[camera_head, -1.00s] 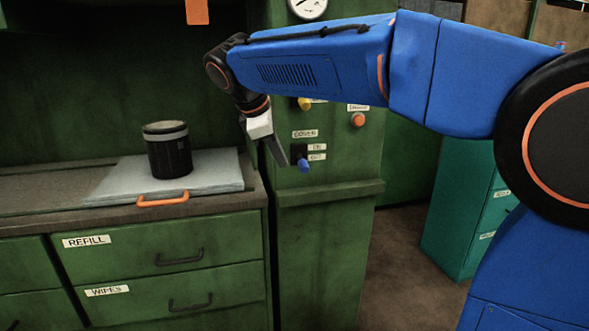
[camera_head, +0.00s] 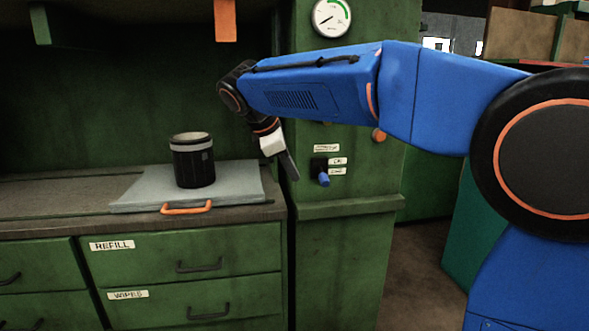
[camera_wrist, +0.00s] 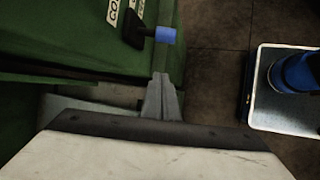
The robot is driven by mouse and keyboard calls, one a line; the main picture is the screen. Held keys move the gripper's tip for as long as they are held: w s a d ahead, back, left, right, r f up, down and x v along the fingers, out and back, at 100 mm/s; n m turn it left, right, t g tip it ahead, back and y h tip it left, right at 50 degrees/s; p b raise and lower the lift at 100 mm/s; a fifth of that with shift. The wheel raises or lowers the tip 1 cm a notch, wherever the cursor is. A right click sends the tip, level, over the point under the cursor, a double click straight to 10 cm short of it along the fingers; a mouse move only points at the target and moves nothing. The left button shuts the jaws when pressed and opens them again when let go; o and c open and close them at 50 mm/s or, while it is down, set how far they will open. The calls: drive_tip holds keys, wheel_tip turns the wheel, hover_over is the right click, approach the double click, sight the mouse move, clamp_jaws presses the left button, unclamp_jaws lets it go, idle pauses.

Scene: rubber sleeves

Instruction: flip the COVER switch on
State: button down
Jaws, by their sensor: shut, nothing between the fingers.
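The COVER switch (camera_head: 323,180) is a blue lever on a dark base, on the front of the green cabinet column. Its lever tilts down, beside the lower of two small labels; the label above it is too blurred to read in the head view now. In the wrist view the blue lever (camera_wrist: 165,34) shows just beyond the fingertips. My gripper (camera_head: 293,176) is shut and empty, a little left of the switch and apart from it. The shut fingers (camera_wrist: 161,82) also show in the wrist view.
An orange knob (camera_head: 379,135) and a gauge (camera_head: 332,17) sit above the switch. On the counter at left, a dark canister (camera_head: 193,165) stands on a grey lid (camera_head: 240,185) with an orange handle (camera_head: 187,208). Labelled drawers (camera_head: 200,250) are below. A teal cabinet (camera_head: 466,225) stands at right.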

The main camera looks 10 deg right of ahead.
sight(322, 176)
drive_tip(key=x, duration=0.7)
drive_tip(key=shift+w+d+f, duration=0.1)
drive_tip(key=shift+d+f, duration=0.05)
drive_tip(key=shift+f, duration=0.1)
drive_tip(key=d+r, duration=0.1)
drive_tip(key=s+d+r, duration=0.1)
drive_tip(key=r, duration=0.1)
drive_tip(key=shift+d, duration=0.35)
